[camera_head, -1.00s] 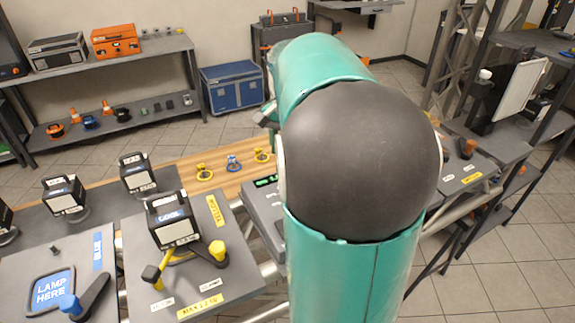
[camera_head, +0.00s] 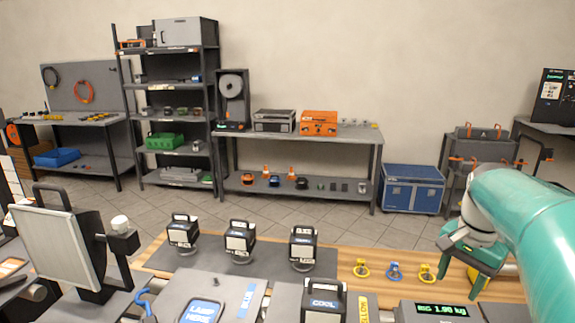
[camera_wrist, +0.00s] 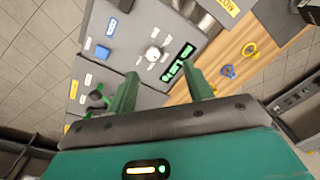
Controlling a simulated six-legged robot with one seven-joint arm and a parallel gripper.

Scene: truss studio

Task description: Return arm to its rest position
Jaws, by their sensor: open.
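My teal arm enters at the right edge of the head view and bends down to my gripper (camera_head: 470,262). The gripper hangs over the right part of the wooden bench (camera_head: 376,284), beside the yellow ring piece nearest it (camera_head: 427,272). In the wrist view my gripper (camera_wrist: 159,72) has its two green fingers spread well apart with nothing between them. Beyond the fingers are a grey panel with a green lit display (camera_wrist: 178,62) and a pale round knob (camera_wrist: 153,53). No object is held.
Several black lamp-like boxes with handles, one marked COOL (camera_head: 323,302), stand along the bench. A blue ring piece (camera_head: 395,271) sits left of the gripper. Shelving (camera_head: 170,95) and a blue chest (camera_head: 412,189) stand behind. Open tiled floor (camera_head: 330,222) lies between.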

